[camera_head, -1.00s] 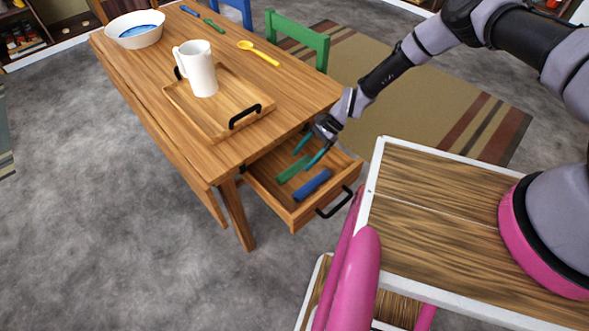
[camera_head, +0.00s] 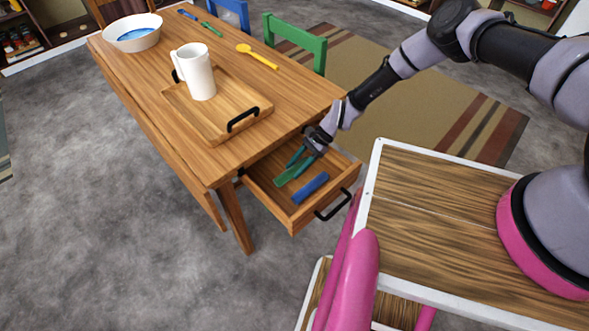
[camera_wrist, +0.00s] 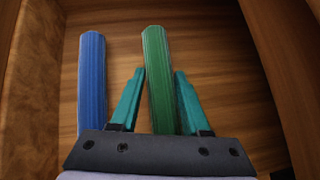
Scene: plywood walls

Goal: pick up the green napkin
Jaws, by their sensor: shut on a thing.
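The green napkin (camera_wrist: 156,70) is a rolled cloth lying in the open table drawer. It lies between the two teal fingers of my gripper (camera_wrist: 159,78) in the wrist view. My gripper is shut on it, down inside the drawer. In the head view the green napkin (camera_head: 284,179) shows beside my gripper (camera_head: 294,167), partly covered by the fingers. The napkin's near end is hidden behind the gripper body in the wrist view.
A rolled blue napkin (camera_head: 311,187) lies beside the green one. The drawer (camera_head: 298,220) has low walls and a black handle (camera_head: 333,205); the tabletop overhangs its back. On the table (camera_head: 245,165) stand a tray (camera_head: 215,131) with a white mug (camera_head: 196,75), and a bowl (camera_head: 130,44).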

